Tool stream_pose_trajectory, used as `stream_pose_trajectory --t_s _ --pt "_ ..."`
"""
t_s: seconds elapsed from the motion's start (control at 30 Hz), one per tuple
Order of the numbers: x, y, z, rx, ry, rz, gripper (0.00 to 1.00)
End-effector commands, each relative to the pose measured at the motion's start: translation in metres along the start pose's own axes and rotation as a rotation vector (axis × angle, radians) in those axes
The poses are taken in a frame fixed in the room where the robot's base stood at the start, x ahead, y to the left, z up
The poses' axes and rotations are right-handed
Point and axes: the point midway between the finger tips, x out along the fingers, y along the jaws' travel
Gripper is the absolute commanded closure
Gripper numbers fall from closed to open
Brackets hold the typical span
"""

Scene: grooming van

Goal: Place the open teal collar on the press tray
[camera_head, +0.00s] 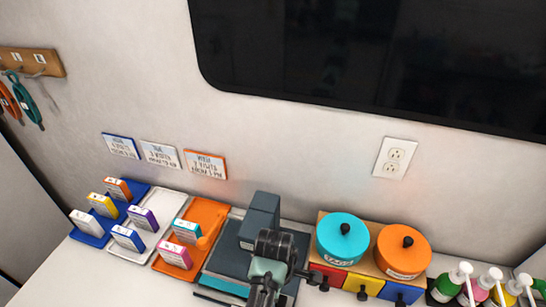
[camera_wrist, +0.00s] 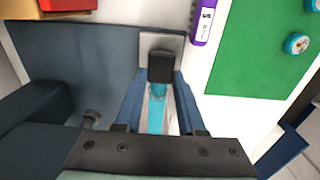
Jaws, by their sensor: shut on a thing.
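My gripper (camera_wrist: 161,78) shows its two blue fingers in the wrist view, shut on a narrow teal strap, the teal collar (camera_wrist: 157,108). A black block (camera_wrist: 161,66) sits at the strap's far end, between the fingertips. Beyond it is a light grey plate (camera_wrist: 148,41) beside the dark slate base of the press (camera_wrist: 60,60); I cannot tell whether the collar touches the plate. In the head view my arm's end covers part of the press (camera_head: 262,215), and the fingertips are hidden. A teal strip (camera_head: 225,284) shows left of my arm there.
Blue, white and orange trays (camera_head: 198,240) with small boxes stand left of the press. Teal (camera_head: 342,250) and orange tins (camera_head: 403,260) stand right, with pump bottles (camera_head: 490,285) beyond. Other collars hang on a peg rack (camera_head: 30,62). The wrist view shows a green surface (camera_wrist: 255,60).

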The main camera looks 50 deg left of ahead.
Motion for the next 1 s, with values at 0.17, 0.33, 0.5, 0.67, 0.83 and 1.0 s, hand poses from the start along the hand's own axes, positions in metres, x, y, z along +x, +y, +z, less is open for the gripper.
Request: stream_pose_trajectory --t_s 0.17,0.33,0.5,0.67,0.83,1.0 --pt "0.017 0.0 0.0 0.0 0.0 0.0 1.0" --pt "0.018 0.0 0.0 0.0 0.0 0.001 1.0" --pt "0.021 0.0 0.0 0.001 0.0 0.0 1.0" --pt "0.02 0.0 0.0 0.0 0.0 0.0 0.34" --pt "0.02 0.0 0.0 0.0 0.0 0.0 0.31" --pt "0.018 0.0 0.0 0.0 0.0 0.001 0.31"
